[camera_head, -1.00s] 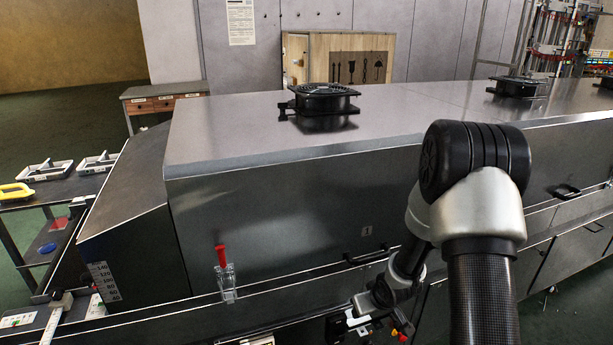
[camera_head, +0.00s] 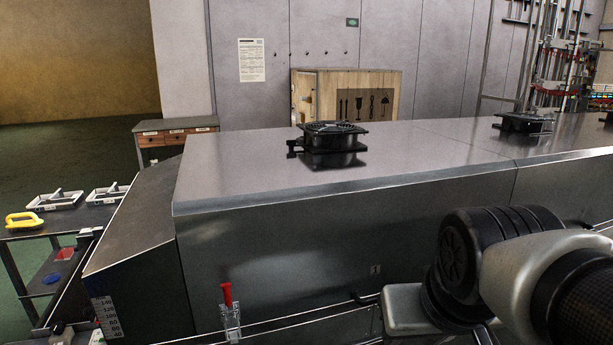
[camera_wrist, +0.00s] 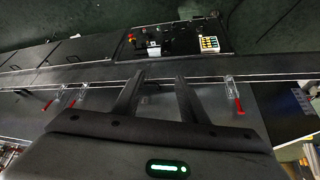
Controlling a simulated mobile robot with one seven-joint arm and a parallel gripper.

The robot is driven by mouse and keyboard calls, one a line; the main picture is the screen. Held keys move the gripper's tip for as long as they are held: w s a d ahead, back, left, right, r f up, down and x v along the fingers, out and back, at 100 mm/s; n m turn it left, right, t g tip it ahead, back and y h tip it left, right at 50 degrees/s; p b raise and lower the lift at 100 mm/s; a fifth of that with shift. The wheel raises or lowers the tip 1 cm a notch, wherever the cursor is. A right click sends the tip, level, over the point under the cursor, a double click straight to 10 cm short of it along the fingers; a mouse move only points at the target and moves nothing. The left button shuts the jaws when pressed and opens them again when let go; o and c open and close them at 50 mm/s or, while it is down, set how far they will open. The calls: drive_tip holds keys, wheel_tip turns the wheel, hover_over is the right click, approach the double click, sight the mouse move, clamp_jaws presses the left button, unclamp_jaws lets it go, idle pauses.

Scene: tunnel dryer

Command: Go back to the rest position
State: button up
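My gripper (camera_wrist: 160,80) shows in the wrist view with its two dark fingers spread apart. It is open, and I see nothing held between the fingers. The long metal dryer housing (camera_head: 270,260) lies beyond the fingers in that view. In the head view my arm fills the lower right corner in front of the housing, and the gripper itself is out of sight there.
A red-handled clamp (camera_head: 228,300) sits on the housing's front, and another red-handled clamp (camera_wrist: 237,100) shows in the wrist view. A black fan (camera_head: 330,140) stands on the top. A side table (camera_head: 75,220) with trays is at the left. A wooden crate (camera_head: 415,85) stands behind.

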wheel_tip(320, 180, up, 16)
drive_tip(key=s+p, duration=0.2)
drive_tip(key=p, duration=1.3)
drive_tip(key=shift+s+a+p, duration=0.3)
drive_tip(key=shift+s+a, duration=0.05)
drive_tip(key=shift+a, duration=0.1)
